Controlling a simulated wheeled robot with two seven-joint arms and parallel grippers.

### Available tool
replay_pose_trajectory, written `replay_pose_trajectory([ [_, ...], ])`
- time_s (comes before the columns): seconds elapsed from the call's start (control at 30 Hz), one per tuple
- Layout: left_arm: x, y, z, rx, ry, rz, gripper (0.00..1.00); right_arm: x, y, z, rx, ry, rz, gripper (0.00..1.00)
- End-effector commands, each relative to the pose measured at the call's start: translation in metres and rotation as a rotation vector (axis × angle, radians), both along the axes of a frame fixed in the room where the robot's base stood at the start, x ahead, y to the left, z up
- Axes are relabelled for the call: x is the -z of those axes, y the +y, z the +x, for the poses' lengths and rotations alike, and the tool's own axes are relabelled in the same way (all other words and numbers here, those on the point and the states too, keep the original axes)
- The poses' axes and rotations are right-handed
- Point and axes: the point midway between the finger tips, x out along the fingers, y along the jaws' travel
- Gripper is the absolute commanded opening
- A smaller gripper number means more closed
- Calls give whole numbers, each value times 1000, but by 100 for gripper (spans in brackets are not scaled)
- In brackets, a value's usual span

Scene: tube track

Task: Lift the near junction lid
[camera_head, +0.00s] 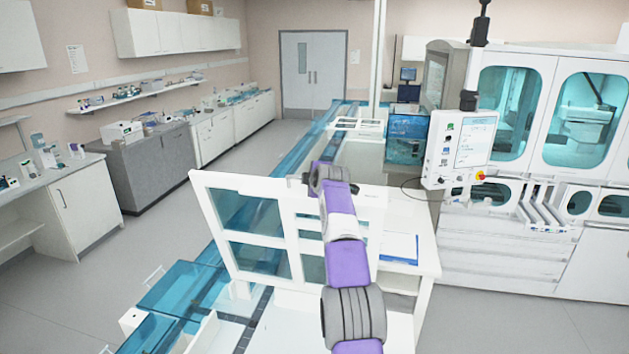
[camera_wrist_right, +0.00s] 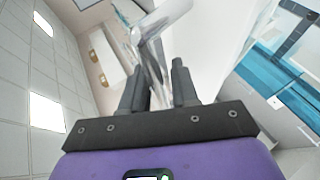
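The near junction lid (camera_head: 236,262), a white frame with blue see-through panes, stands steeply tilted up in the head view. My purple right arm reaches over its right part. My right gripper (camera_head: 307,183) is at the lid's top edge, partly hidden by my own wrist. In the right wrist view, the two dark fingers of my right gripper (camera_wrist_right: 158,72) stand on either side of a thin, pale handle part of the lid (camera_wrist_right: 152,45) and appear closed on it. My left gripper is in neither view.
Blue-covered track (camera_head: 180,290) runs along the lid's left side and on towards the back. A white table (camera_head: 425,262) with a blue-edged sheet is to the right. A control panel (camera_head: 461,150) hangs before a large white machine. The floor at left is clear.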

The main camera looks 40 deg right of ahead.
Motion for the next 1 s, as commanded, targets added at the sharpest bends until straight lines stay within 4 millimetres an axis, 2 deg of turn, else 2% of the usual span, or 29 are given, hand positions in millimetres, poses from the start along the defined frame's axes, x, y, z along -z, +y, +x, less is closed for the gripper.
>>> replay_pose_trajectory([
  [0.07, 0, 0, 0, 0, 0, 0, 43, 0, 0, 0, 0, 0, 0, 40],
  [0.4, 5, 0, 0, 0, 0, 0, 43, -1, 3, -4, 1, 1, 0, 40],
  [0.73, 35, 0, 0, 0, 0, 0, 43, -19, 26, -38, -1, -6, -2, 40],
  [1.0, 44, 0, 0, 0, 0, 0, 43, -32, 38, -58, 0, -4, -3, 40],
])
